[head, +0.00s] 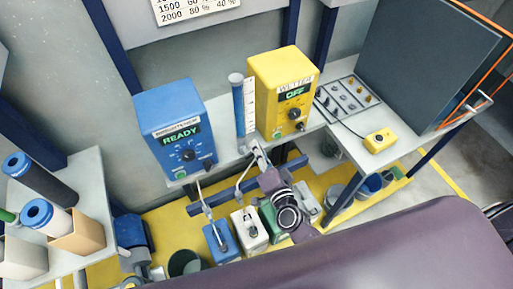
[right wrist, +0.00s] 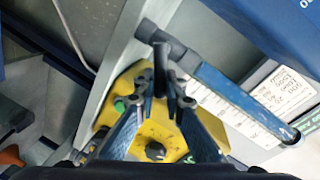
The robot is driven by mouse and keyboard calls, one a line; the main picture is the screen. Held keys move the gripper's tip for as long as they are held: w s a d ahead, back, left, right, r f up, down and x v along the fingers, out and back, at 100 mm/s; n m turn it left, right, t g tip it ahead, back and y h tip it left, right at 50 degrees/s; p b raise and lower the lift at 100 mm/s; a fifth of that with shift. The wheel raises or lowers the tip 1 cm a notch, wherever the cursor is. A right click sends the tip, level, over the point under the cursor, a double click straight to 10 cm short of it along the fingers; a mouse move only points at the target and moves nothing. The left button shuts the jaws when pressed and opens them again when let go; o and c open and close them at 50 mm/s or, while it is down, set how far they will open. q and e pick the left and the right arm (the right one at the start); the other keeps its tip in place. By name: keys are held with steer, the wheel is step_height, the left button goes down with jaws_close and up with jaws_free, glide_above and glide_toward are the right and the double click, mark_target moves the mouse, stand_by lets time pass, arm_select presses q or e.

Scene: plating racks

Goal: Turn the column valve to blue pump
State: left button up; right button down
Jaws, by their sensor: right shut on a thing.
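The blue column (head: 240,108) stands upright between the blue box marked READY (head: 172,115) and the yellow box marked OFF (head: 283,85). It also shows in the right wrist view (right wrist: 235,92), with a dark fitting (right wrist: 158,35) at one end. My right gripper (head: 260,152) is at the foot of the column, in front of the yellow box. In the right wrist view my right gripper (right wrist: 162,88) is shut on the dark valve handle (right wrist: 161,62) by that fitting. The handle is mostly hidden in the head view, so I cannot tell which pump it points to. My left gripper is not in view.
A panel with several knobs (head: 347,97) and a small yellow box (head: 379,141) lie to the right on the bench. Blue (head: 221,242), white (head: 249,230) and green containers stand below the bench front. A side table (head: 93,190) with tubes is at left.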

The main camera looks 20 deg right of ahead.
steer(key=shift+f+m, duration=0.1)
steer(key=shift+m, duration=0.2)
steer(key=c, duration=2)
jaws_free()
steer(key=s, duration=0.4)
steer(key=s+d+r, duration=0.1)
steer(key=s, duration=0.3)
steer(key=s+r, duration=0.1)
steer(key=s, duration=0.3)
steer(key=shift+d, duration=0.15)
steer(key=shift+w, duration=0.1)
